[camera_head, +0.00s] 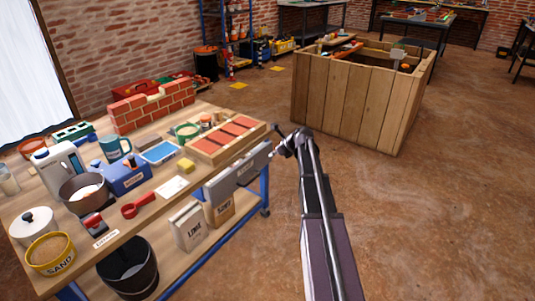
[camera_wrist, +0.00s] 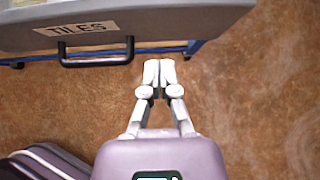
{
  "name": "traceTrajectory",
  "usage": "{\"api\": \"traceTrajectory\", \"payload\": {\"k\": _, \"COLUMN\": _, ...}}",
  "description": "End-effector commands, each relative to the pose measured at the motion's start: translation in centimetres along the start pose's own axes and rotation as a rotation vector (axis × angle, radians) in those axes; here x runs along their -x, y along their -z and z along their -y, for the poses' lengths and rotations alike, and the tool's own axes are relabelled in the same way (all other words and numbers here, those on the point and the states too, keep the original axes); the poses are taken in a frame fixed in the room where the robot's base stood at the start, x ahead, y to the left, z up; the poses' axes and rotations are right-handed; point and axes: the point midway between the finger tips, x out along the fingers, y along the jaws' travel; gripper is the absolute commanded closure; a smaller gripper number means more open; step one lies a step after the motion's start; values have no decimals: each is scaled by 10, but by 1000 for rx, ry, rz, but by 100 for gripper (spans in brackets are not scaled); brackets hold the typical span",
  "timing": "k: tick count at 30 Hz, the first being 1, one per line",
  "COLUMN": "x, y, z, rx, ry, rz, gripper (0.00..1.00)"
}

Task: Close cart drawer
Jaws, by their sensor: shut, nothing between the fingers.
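The cart drawer (camera_wrist: 200,26) has a grey front with a label reading "TILES" and a dark bar handle (camera_wrist: 96,62). In the head view the grey drawer front (camera_head: 236,172) is under the right end of the cart's wooden top (camera_head: 150,212). My gripper (camera_wrist: 159,62) is shut and empty, its fingertips pointing at the drawer front just right of the handle. I cannot tell whether the fingertips touch the front. In the head view my arm reaches to the drawer's right end, and the fingertips are hard to make out there.
A tray of red tiles (camera_head: 228,138), a small brick wall (camera_head: 152,104), a mug, buckets and bottles crowd the cart top. LIME (camera_head: 191,228) and SAND bags stand on the lower shelf. A large wooden crate (camera_head: 350,100) stands behind right. The floor to the right is clear.

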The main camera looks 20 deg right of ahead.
Motion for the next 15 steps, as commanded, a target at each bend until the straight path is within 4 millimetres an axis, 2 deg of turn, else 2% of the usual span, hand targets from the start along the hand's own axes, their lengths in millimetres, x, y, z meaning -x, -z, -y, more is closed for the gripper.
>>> {"api": "traceTrajectory", "payload": {"k": 1, "x": 11, "y": -3, "z": 0, "rx": -2, "ry": 2, "rz": 1, "gripper": 100}}
{"api": "traceTrajectory", "payload": {"k": 15, "x": 65, "y": -5, "z": -2, "rx": -1, "ry": 0, "rz": 1, "gripper": 100}}
